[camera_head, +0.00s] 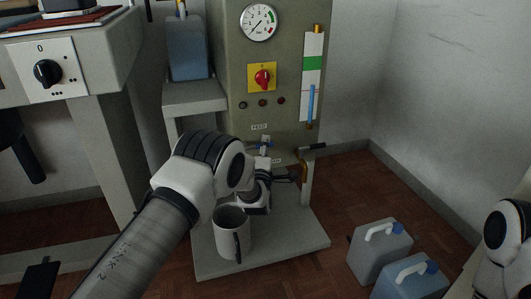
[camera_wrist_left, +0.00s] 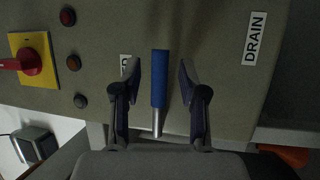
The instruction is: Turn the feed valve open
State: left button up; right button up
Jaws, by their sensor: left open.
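The feed valve's blue lever handle (camera_wrist_left: 159,78) with its metal shaft (camera_wrist_left: 157,124) stands between the two fingers of my left gripper (camera_wrist_left: 160,84) in the left wrist view. The gripper is open, with a gap showing on each side of the handle. My left wrist and gripper partly hide the valve there. In the wrist view a finger covers most of the label beside the handle. My right gripper is out of view; only part of that arm shows at the right edge.
A DRAIN label (camera_wrist_left: 255,39) is right of the lever in the wrist view. A red knob on a yellow plate (camera_head: 262,77) sits above. A grey mug (camera_head: 232,234) stands on the base plate (camera_head: 290,250) below my left wrist. Two jugs (camera_head: 379,250) stand on the floor.

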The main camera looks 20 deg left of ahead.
pick_arm(q)
grip_shut()
